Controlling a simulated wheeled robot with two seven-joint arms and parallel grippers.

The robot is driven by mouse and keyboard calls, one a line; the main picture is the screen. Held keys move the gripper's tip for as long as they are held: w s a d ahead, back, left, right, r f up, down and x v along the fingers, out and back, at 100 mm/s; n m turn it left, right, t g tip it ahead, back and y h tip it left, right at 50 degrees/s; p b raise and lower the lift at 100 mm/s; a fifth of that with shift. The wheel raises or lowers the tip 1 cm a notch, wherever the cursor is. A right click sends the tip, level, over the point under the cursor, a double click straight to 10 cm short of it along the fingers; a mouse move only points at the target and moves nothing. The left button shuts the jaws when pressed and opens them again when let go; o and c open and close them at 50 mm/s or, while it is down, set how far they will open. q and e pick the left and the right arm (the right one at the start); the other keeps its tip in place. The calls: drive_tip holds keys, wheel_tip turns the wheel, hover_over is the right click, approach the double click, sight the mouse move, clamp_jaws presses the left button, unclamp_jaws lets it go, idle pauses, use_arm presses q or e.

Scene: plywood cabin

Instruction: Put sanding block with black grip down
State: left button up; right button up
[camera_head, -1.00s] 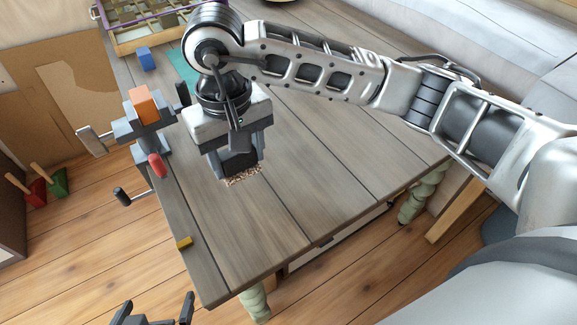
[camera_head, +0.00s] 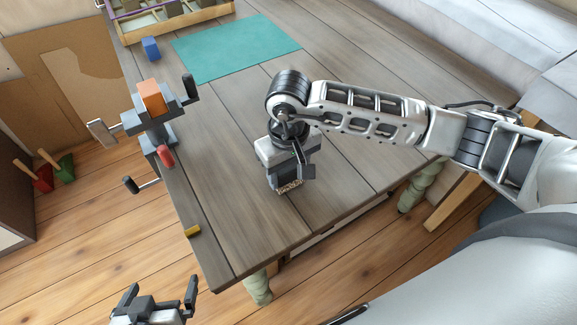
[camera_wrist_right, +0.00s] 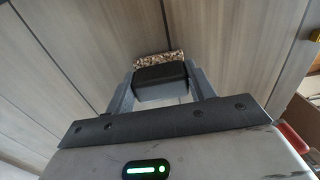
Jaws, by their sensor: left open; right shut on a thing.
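My right gripper (camera_head: 292,180) is over the grey plank table (camera_head: 345,165), pointing down. It is shut on the sanding block with black grip (camera_wrist_right: 160,72). In the right wrist view the black grip sits between the two fingers, and the speckled brown block shows beyond it. In the head view only the speckled lower edge (camera_head: 289,187) of the block shows below the fingers, low at the tabletop. I cannot tell whether it touches the table. My left gripper (camera_head: 160,292) is open and empty at the bottom left, over the floor and off the table.
A teal mat (camera_head: 235,48) lies on the table behind the arm, with a blue block (camera_head: 150,49) beside it. A divided tray (camera_head: 185,22) stands at the back. A vise holding an orange block (camera_head: 151,97) is on the left edge, near a small yellow piece (camera_head: 192,231).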

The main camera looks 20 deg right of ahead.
sight(288, 168)
drive_tip(key=shift+f, duration=0.1)
drive_tip(key=o, duration=1)
drive_tip(key=shift+c, duration=0.2)
wheel_tip(288, 168, up, 12)
drive_tip(key=b, duration=0.2)
